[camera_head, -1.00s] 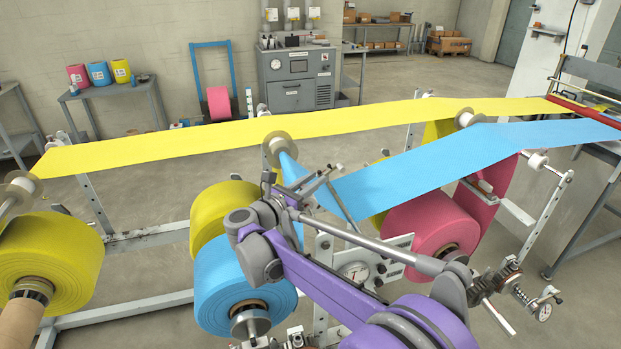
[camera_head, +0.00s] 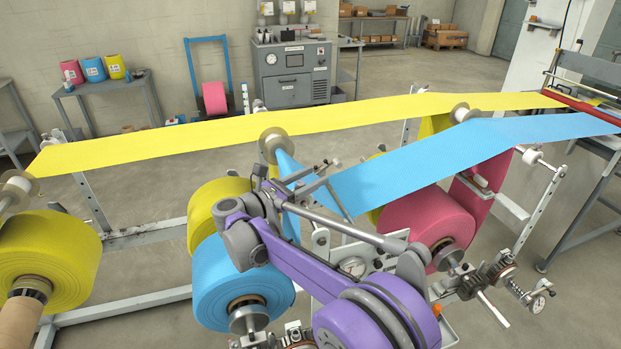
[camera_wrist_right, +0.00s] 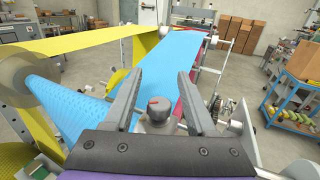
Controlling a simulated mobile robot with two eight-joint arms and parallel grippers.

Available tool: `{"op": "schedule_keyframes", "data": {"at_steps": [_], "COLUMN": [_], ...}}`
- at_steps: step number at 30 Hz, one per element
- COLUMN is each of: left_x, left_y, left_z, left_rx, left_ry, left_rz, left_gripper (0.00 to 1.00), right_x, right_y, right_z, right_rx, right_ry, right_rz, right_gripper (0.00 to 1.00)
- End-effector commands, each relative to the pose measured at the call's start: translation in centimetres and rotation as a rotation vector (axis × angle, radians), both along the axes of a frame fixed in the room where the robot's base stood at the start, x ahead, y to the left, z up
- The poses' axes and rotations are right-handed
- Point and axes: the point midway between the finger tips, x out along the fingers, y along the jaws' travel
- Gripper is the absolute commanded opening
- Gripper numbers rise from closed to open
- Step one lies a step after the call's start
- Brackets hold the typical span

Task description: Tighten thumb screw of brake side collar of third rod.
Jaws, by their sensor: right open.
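My right gripper (camera_head: 325,176) is open above the middle of the machine, beside the blue web (camera_head: 410,167). In the right wrist view its two fingers stand apart (camera_wrist_right: 160,90), with a silver round knob (camera_wrist_right: 158,110) bearing a red mark seen between them. I cannot tell whether that knob is the thumb screw, and no contact shows. The blue roll (camera_head: 212,285) and pink roll (camera_head: 425,225) sit on rods with metal collars at their near ends: the blue one's collar (camera_head: 249,319) and the pink one's collar (camera_head: 447,254). The collars' thumb screws are too small to tell. My left gripper is out of view.
A yellow web (camera_head: 190,138) crosses behind. Another yellow roll (camera_head: 50,262) is at left.

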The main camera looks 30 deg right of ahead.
Motion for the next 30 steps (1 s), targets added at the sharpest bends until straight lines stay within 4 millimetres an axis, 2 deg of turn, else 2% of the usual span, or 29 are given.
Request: {"op": "schedule_keyframes", "data": {"at_steps": [5, 18, 24, 30], "left_x": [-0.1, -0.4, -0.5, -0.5], "left_y": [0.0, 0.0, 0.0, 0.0], "left_z": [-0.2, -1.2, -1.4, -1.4], "left_rx": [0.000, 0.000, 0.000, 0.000], "left_ry": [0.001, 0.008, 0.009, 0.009], "left_rz": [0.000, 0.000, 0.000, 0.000], "left_gripper": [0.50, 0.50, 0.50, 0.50], "right_x": [-0.1, -1.4, -1.6, -1.7], "right_y": [1.0, 9.1, 10.6, 10.7], "right_z": [-0.1, -0.1, 0.0, 0.0], "right_rx": [0.001, 0.000, 0.000, 0.000], "right_ry": [0.000, 0.001, 0.000, 0.000], "right_rz": [0.003, 0.004, 0.001, 0.000], "right_gripper": [0.56, 0.56, 0.56, 0.56]}}
